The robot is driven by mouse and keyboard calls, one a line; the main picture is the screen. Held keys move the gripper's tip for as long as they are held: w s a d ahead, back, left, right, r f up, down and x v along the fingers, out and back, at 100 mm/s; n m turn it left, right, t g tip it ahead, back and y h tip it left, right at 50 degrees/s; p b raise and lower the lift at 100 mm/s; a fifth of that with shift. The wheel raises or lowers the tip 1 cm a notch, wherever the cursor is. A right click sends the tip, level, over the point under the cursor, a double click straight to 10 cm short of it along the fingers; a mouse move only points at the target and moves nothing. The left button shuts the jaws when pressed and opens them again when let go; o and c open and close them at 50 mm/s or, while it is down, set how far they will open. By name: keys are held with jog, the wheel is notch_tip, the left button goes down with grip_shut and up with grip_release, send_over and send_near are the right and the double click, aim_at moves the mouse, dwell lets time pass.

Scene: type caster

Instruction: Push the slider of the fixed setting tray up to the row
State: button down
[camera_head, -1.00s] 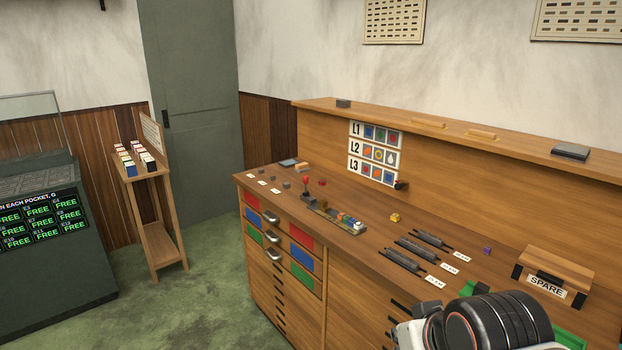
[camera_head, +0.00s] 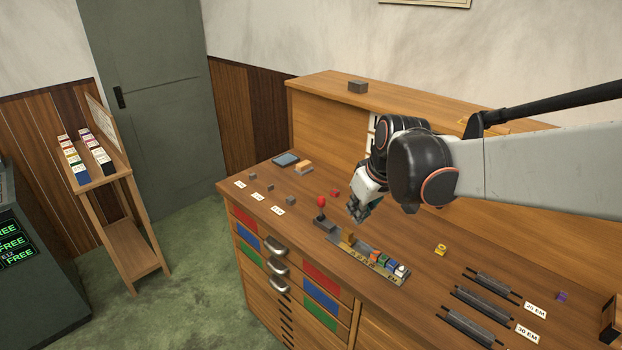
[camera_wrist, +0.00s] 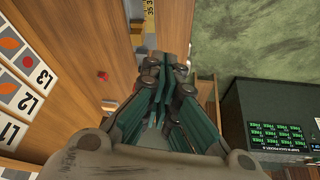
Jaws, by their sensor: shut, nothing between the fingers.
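The setting tray (camera_head: 362,262) is a narrow grey channel with a yellow scale, lying on the bench top. A brass-coloured slider (camera_head: 349,238) stands toward its left end. The row of coloured type blocks (camera_head: 386,262) stands toward its right end, with a gap between it and the slider. A red-knobbed lever (camera_head: 321,203) stands at the tray's left end. My gripper (camera_head: 357,214) is shut and empty, pointing down above and behind the slider, apart from it. In the wrist view my gripper's fingers (camera_wrist: 163,62) are together; part of the tray (camera_wrist: 149,22) shows beyond them.
A small red cube (camera_head: 334,192) lies behind the lever; it also shows in the wrist view (camera_wrist: 103,76). Small grey blocks (camera_head: 290,200) lie to the left. The back panel (camera_head: 318,115) rises behind.

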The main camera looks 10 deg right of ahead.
aim_at(348, 237)
jog(key=w+d+f+n+g+y+p, duration=0.1)
jog(key=w+f+p, duration=0.1)
jog(key=w, duration=0.3)
jog(key=w+d+f+n+p, duration=0.1)
jog(key=w+f+n+p, duration=0.15)
jog(key=w, duration=0.35)
jog(key=shift+m, duration=0.35)
jog(key=b+x, duration=0.1)
jog(key=x, duration=0.4)
jog(key=b+x, duration=0.2)
jog(key=x, duration=0.3)
jog(key=shift+s+a+f, duration=0.15)
jog(key=shift+a+f, duration=0.1)
jog(key=shift+f, duration=0.05)
